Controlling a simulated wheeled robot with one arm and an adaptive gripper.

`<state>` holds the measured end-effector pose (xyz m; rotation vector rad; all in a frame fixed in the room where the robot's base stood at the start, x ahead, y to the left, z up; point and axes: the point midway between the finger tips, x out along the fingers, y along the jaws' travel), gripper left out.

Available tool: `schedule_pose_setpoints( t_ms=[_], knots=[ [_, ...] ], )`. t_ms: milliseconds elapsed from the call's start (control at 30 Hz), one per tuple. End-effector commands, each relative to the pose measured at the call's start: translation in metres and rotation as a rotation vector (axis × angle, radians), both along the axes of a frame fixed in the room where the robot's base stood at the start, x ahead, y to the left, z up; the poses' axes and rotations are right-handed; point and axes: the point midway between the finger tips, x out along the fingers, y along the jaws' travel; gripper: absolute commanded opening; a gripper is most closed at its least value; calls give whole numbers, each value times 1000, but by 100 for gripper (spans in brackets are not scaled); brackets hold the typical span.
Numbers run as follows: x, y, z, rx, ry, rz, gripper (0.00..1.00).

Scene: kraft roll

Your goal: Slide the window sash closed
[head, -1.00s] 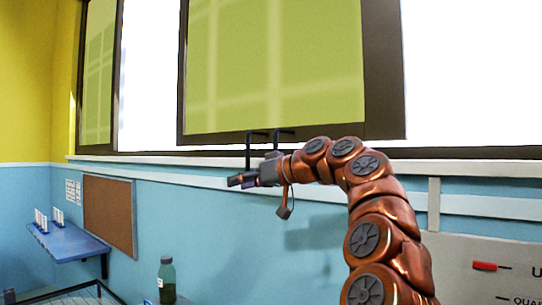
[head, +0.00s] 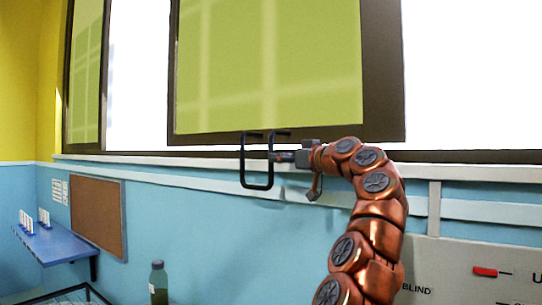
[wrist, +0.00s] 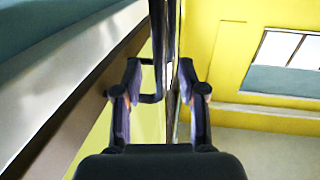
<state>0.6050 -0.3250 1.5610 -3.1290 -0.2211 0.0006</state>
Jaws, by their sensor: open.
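The window sash (head: 383,60) has a dark brown frame and a green-yellow pane, with bright openings on both sides of it. A black U-shaped handle (head: 257,187) stands out from its lower edge. My gripper (head: 276,157) is at the handle's right bar, pointing left, with its fingertips close to that bar. In the wrist view my gripper (wrist: 160,82) is open, its two fingers apart. The dark handle (wrist: 152,98) shows between them, nearer the left finger. I cannot tell whether a finger touches it.
A second framed pane (head: 88,75) is at the far left of the window. The white sill (head: 460,171) runs below. A corkboard (head: 97,215), a blue shelf (head: 60,243) and a green bottle (head: 158,284) are lower left. A grey panel with a red switch (head: 485,272) is lower right.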

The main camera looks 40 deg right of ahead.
Motion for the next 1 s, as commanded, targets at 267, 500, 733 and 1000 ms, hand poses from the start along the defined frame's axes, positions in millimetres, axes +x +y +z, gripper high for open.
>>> schedule_pose_setpoints(
  t_ms=[267,500,733,1000],
  knots=[
    [39,3,2,1,2,-3,41],
    [47,5,0,1,0,-2,41],
    [46,5,0,1,0,-2,30],
    [46,5,0,1,0,-2,1]
  ],
)
